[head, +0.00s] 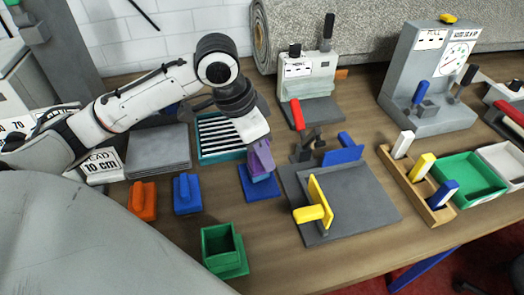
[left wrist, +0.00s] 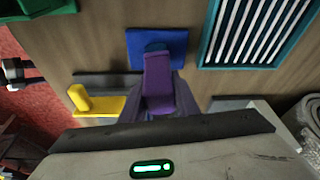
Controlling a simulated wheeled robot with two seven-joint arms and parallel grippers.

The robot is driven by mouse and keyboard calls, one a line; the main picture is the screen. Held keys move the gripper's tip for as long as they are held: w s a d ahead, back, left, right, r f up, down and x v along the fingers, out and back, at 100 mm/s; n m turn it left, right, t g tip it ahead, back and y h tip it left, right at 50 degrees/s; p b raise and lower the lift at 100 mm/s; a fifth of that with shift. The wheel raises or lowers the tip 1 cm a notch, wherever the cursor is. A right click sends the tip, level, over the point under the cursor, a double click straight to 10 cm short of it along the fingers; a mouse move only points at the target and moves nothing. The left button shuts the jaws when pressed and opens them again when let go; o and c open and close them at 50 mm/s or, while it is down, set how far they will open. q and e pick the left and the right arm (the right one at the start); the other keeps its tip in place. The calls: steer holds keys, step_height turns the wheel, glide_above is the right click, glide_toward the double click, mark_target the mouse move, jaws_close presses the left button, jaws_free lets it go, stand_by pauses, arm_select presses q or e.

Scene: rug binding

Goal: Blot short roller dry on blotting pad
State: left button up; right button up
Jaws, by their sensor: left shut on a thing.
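My left gripper (head: 261,160) comes down from above and is shut on a purple block-like piece (left wrist: 157,82), which looks like the short roller; its roller part is not clear to see. The purple piece stands upright over a square blue pad (head: 254,191) with a raised blue part under the piece. The blue pad also shows in the left wrist view (left wrist: 178,42), just beyond the purple piece. I cannot tell whether the piece touches it, or whether this is the blotting pad. My right gripper is not in view.
A teal slatted tray (head: 200,158) lies behind left of the blue pad. Orange (head: 143,203) and blue (head: 187,196) handled blocks stand to the left. A green open box (head: 222,252) is in front. A grey plate (head: 360,205) with a yellow-handled piece (head: 314,212) is at right.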

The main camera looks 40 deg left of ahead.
arm_select(q)
steer(key=shift+f, duration=0.15)
steer(key=shift+r, duration=3.6)
